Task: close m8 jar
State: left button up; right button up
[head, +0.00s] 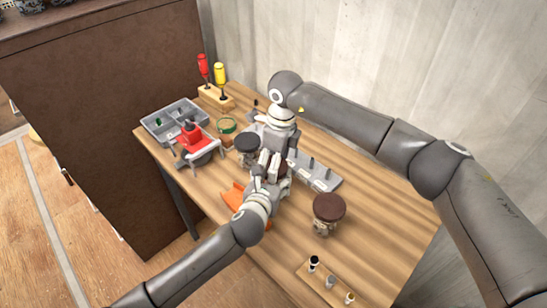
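A jar with a dark brown lid (282,172) stands near the middle of the table, largely hidden behind my grippers. My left gripper (262,179) reaches it from the front left. My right gripper (270,160) comes down over it from above. The two grippers overlap in the view, so I cannot tell what their fingers touch or how the lid sits. Another jar with a dark lid (247,142) stands just left of my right gripper. A third brown-lidded jar (329,208) stands alone at the right. No label is readable, so I cannot tell which is m8.
A grey divided tray (163,121), a red and grey tool (197,146) and a green-rimmed container (227,125) are at the left. Red and yellow screwdrivers (220,74) stand in a wooden block. An orange piece (233,196) lies near the front edge. A small-parts board (328,283) is at the front right.

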pick_arm(q)
jog(key=shift+s, duration=0.1)
pick_arm(e)
jog(key=shift+f, duration=0.3)
jog(key=shift+c, duration=0.2)
pick_arm(q)
jog(key=shift+d, duration=0.1)
pick_arm(e)
jog(key=shift+s+d+f, duration=0.1)
jog(key=shift+f, duration=0.45)
jog(key=shift+c, duration=0.2)
jog(key=shift+f, duration=0.15)
jog(key=shift+f, duration=0.25)
jog(key=shift+c, duration=0.8)
pick_arm(q)
jog(key=shift+r, duration=0.1)
pick_arm(e)
jog(key=shift+s+f, duration=0.15)
